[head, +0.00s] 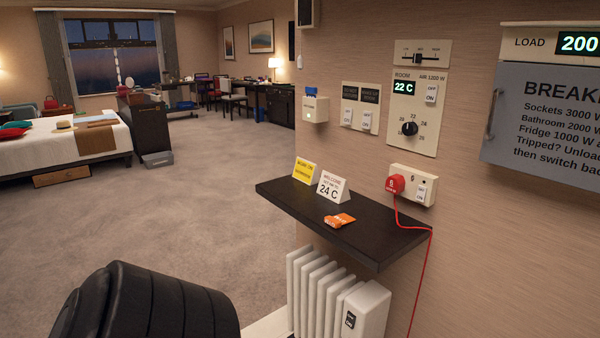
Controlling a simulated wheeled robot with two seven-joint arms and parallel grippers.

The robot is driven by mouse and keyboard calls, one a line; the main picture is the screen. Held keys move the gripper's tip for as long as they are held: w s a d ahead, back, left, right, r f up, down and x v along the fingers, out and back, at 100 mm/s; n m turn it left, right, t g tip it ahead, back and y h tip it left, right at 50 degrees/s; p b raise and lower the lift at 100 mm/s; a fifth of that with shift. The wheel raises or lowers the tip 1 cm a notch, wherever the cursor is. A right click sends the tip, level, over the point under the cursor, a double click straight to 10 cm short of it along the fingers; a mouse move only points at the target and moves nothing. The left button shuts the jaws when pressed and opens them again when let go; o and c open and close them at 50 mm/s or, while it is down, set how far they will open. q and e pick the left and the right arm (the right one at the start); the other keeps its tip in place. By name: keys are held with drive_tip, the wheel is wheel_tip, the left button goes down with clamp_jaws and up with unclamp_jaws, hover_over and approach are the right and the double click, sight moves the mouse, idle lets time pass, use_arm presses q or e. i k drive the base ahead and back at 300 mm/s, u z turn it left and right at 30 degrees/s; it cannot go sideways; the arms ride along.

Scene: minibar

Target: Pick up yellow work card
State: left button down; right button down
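The yellow work card (305,171) stands tilted like a small tent card at the back left end of a dark wall shelf (282,194). Its upper line of print seems to read "WORK ON"; the smaller print is too small to read. A white card (332,187) marked "WELCOME" and "24 C" stands close beside it on the right and slightly overlaps it in the picture. Neither of my grippers is in view.
An orange object (340,220) lies on the shelf. A red plug (395,184) with a hanging red cord is at the shelf's right. A white radiator (368,307) stands below. A black ribbed shape (145,308) fills the lower left. Carpet at left is open.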

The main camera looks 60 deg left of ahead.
sight(306, 171)
drive_tip(key=u, duration=1.55)
drive_tip(key=k, duration=0.25)
drive_tip(key=u, duration=1.7)
drive_tip(key=i, duration=2.35)
drive_tip(key=z, duration=0.75)
drive_tip(key=i, duration=1.2)
drive_tip(key=z, duration=1.25)
